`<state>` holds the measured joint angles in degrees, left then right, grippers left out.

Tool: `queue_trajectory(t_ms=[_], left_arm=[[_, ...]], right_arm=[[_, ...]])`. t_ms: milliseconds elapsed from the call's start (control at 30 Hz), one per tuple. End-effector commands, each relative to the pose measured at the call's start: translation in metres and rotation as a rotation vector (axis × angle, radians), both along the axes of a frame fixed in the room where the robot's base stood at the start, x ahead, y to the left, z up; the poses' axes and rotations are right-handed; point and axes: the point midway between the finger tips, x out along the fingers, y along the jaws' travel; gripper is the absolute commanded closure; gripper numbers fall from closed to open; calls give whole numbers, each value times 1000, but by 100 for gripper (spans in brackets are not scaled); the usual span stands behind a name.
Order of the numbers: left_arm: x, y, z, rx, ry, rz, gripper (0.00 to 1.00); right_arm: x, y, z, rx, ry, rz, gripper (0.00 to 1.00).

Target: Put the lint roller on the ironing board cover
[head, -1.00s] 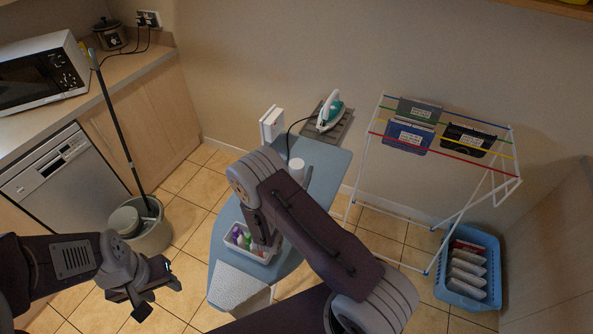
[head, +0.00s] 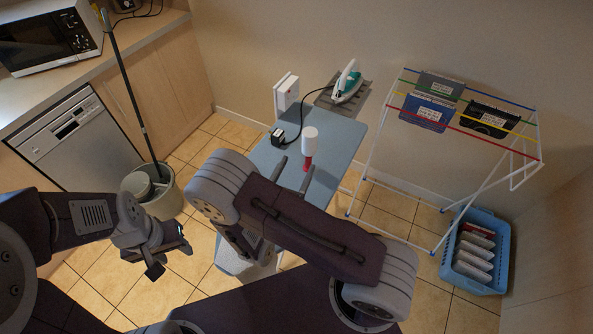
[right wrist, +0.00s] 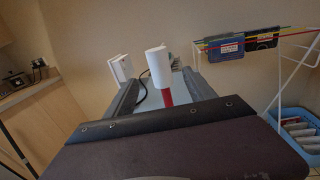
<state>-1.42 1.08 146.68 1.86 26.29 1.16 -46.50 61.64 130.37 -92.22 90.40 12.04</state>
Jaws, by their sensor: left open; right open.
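The lint roller (head: 310,140), white head up and red handle down, appears to stand upright on the light blue ironing board cover (head: 338,150). My right gripper (head: 293,167) is open and reaches forward low over the board towards the roller. In the right wrist view the lint roller (right wrist: 159,68) shows between the two open fingers, and its red handle is partly hidden at the bottom. I cannot tell whether the fingers touch it. My left gripper (head: 170,257) is open and empty over the floor, left of the board.
An iron (head: 347,84) on a grey rest is at the board's far end, its dark cord running to a black block (head: 278,137). My right arm covers the board's near part. A drying rack (head: 440,150) and blue basket (head: 474,250) stand right; a bucket (head: 160,190) stands left.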

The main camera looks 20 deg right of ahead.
Motion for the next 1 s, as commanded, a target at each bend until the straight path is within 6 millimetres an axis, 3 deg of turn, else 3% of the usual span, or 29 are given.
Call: queue_trajectory(t_ms=[67, 133, 167, 233, 300, 367, 433, 500, 600, 700, 1000], left_arm=[[0, 0, 0, 0, 0, 0, 54], [0, 0, 1, 0, 0, 0, 54], [0, 0, 1, 0, 0, 0, 54], [0, 0, 1, 0, 0, 0, 54], [0, 0, 0, 0, 0, 0, 54], [0, 0, 0, 0, 0, 0, 54], [0, 0, 0, 0, 0, 0, 54], [0, 0, 0, 0, 0, 0, 54], [0, 0, 0, 0, 0, 0, 54], [0, 0, 0, 0, 0, 0, 54], [0, 0, 0, 0, 0, 0, 54]], right_arm=[[-7, -18, 4, 33, 2, -87, 37], [-30, -55, 9, 120, 5, -284, 37], [-48, -74, 10, 181, 7, -406, 37], [-105, -109, 4, 401, -7, -753, 37], [-160, -108, -11, 687, -61, -1090, 37], [-187, -85, -24, 964, -146, -1334, 37], [-188, -51, -30, 1286, -289, -1540, 37], [-169, -27, -25, 1560, -450, -1659, 37], [-141, -14, -12, 1813, -639, -1727, 37], [-128, -11, -5, 1913, -724, -1745, 37], [-127, -10, -4, 1921, -729, -1746, 37]])
